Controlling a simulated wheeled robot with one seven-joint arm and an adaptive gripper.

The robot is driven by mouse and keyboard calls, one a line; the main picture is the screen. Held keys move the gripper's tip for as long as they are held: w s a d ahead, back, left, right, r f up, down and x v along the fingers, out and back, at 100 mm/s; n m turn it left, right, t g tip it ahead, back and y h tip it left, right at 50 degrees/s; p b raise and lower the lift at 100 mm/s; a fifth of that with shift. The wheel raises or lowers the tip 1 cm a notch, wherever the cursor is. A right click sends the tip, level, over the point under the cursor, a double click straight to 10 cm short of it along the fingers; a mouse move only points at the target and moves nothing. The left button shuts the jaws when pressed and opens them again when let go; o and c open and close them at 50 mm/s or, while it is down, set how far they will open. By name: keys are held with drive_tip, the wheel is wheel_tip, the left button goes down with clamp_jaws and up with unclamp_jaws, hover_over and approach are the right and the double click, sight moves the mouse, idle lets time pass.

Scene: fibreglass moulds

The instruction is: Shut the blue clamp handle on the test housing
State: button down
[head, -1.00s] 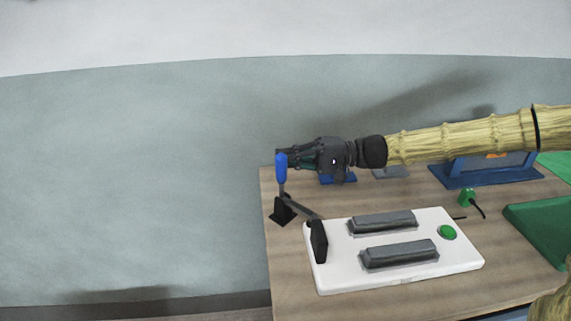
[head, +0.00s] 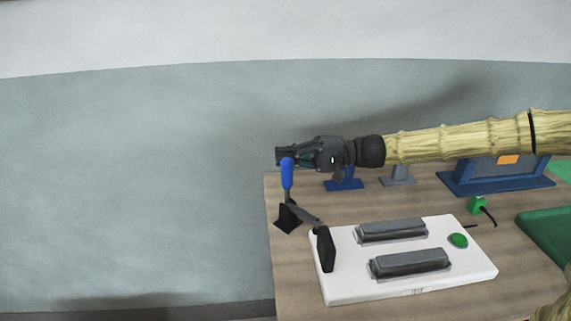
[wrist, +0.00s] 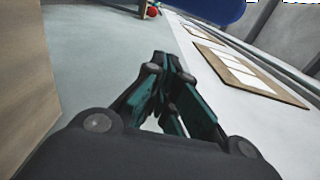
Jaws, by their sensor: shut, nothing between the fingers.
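The blue clamp handle (head: 287,173) stands upright on a dark lever at the left of the table. Its dark base (head: 288,218) sits on the table beside the test housing (head: 340,290), a white plate with two grey blocks and a black pad (head: 325,250) at its left end. My gripper (head: 280,156) is shut and empty, pointing left at the top of the handle in the head view. I cannot tell whether it touches the handle. In the wrist view my closed fingers (wrist: 170,65) show, and a blue rounded shape, perhaps the handle, is at the top edge.
A green button (head: 458,240) is on the plate's right end. A green plug (head: 478,205) with a black cable lies behind it. A blue stand (head: 490,178) and small blue and grey brackets are at the back. A green tray (head: 548,238) is at right. Left of the table is open.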

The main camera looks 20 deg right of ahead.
drive_tip(key=v, duration=1)
drive_tip(key=shift+w, duration=0.2)
drive_tip(key=shift+s+d, duration=0.1)
drive_tip(key=shift+d, duration=0.05)
